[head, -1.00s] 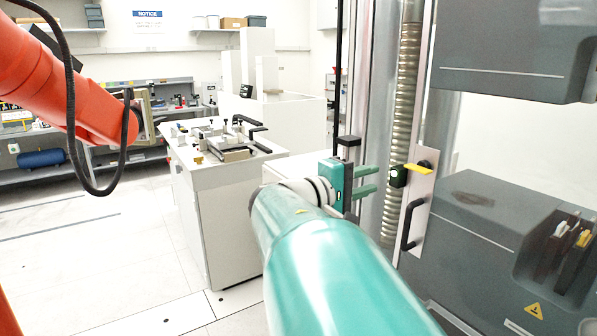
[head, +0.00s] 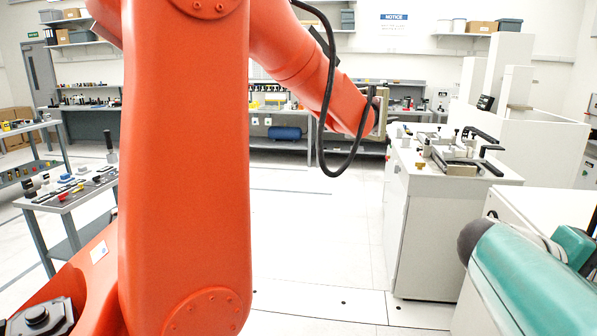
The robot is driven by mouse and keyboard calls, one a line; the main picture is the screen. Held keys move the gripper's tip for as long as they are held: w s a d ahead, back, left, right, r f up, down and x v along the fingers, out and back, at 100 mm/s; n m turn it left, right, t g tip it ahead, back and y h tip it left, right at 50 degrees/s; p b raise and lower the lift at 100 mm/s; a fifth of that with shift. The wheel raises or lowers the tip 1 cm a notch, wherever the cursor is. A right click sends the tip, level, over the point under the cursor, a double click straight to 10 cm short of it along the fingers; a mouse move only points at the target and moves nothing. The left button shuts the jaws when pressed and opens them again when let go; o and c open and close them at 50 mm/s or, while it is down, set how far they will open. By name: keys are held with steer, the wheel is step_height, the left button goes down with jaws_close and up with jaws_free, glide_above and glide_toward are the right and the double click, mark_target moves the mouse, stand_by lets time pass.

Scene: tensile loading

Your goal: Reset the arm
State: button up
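My teal arm (head: 530,275) comes in from the lower right corner, its dark rounded end at the left of the visible part. A teal part of my gripper (head: 575,246) shows at the right edge of the head view, behind the arm. The picture's edge cuts it off and its fingers are out of view, so whether it is open or shut does not show. Nothing held can be seen.
A large orange robot arm (head: 188,170) stands close on the left, its hanging black cable (head: 322,120) nearby. A white cabinet with a fixture (head: 455,165) stands right of centre. A tool table (head: 72,190) is at left. The middle floor (head: 320,230) is clear.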

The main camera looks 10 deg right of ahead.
steer(key=w+a+f+n+t+y, duration=0.1)
steer(key=w+a+f+t+y, duration=0.2)
steer(key=a+f, duration=0.45)
steer(key=w+a+f+n+t+y, duration=0.1)
steer(key=w+a+f+t+y, duration=0.25)
steer(key=a, duration=0.65)
steer(key=a+f+n+t+y, duration=0.1)
steer(key=a+f+t+y, duration=0.2)
steer(key=a, duration=1.6)
steer(key=w+f+y, duration=0.1)
steer(key=y, duration=0.3)
steer(key=shift+a+n+y, duration=0.3)
steer(key=shift+n+y, duration=0.05)
steer(key=shift+n, duration=0.05)
steer(key=shift+s+d, duration=0.1)
steer(key=shift+d, duration=0.1)
